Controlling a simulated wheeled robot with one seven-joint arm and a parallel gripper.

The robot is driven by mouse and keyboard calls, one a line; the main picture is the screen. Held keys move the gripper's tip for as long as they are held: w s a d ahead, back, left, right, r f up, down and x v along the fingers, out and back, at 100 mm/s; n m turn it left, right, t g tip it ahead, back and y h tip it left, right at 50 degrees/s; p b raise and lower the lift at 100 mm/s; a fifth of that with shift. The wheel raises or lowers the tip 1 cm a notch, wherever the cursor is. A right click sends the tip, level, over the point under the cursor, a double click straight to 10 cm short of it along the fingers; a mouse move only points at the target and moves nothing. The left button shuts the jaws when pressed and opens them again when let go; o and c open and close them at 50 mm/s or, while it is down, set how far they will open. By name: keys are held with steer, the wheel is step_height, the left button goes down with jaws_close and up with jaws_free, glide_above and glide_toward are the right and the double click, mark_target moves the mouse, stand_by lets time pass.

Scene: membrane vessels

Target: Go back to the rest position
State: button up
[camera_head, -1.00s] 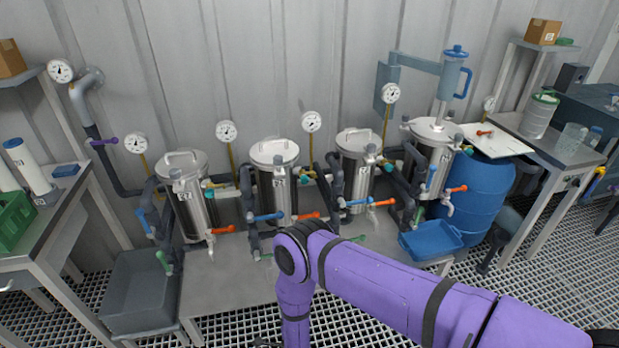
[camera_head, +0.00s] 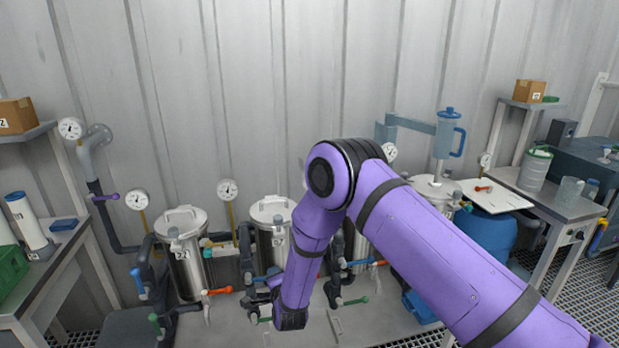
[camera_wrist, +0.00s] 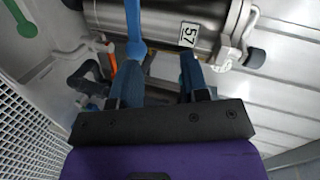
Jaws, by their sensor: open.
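My gripper (camera_wrist: 160,66) is open and empty in the wrist view, with its two dark blue fingers apart. A steel vessel (camera_wrist: 175,22) labelled 57 lies just beyond the fingertips. A blue valve handle (camera_wrist: 134,22) runs down to the left finger; I cannot tell whether they touch. In the head view my bent purple arm crosses the right half and reaches down in front of the vessel row; the gripper's fingers are not clear there. The second vessel from the left (camera_head: 272,222) stands just behind my forearm, and the third is mostly hidden by it.
The left vessel (camera_head: 182,245) and the right vessel (camera_head: 436,187) stand along the wall, with pipes, gauges and coloured valve handles around them. An orange handle (camera_wrist: 112,60) is left of my fingers. Side benches stand left and right (camera_head: 560,205).

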steer(key=w+d+r+n+g, duration=0.15)
steer(key=d+r, duration=0.25)
steer(key=r, duration=0.5)
steer(key=d+r+n+g, duration=0.15)
steer(key=d+r, duration=0.25)
steer(key=r, duration=0.6)
steer(key=w+d+r+n, duration=0.1)
steer(key=d+r+n, duration=0.1)
steer(key=d+r, duration=0.5)
steer(key=s+d+r+n+g+h, duration=0.1)
steer(key=s+d+r, duration=0.2)
steer(key=r, duration=0.3)
steer(key=s+d+r+n, duration=0.1)
steer(key=s+d+r, duration=0.15)
steer(key=r, duration=0.25)
steer(key=s+d+r+n+g+h, duration=0.1)
steer(key=s+d+r+n, duration=0.1)
steer(key=s+d+r, duration=0.55)
steer(key=s+d+r+n+g+h, duration=0.15)
steer(key=s+d, duration=0.35)
steer(key=s, duration=0.5)
steer(key=s+d+g, duration=0.1)
steer(key=s+d, duration=0.2)
steer(key=s, duration=0.6)
steer(key=s+d+n+g, duration=0.1)
steer(key=s+d, duration=0.3)
steer(key=s, duration=0.5)
steer(key=shift+r+h, duration=0.35)
steer(key=shift+h, duration=0.1)
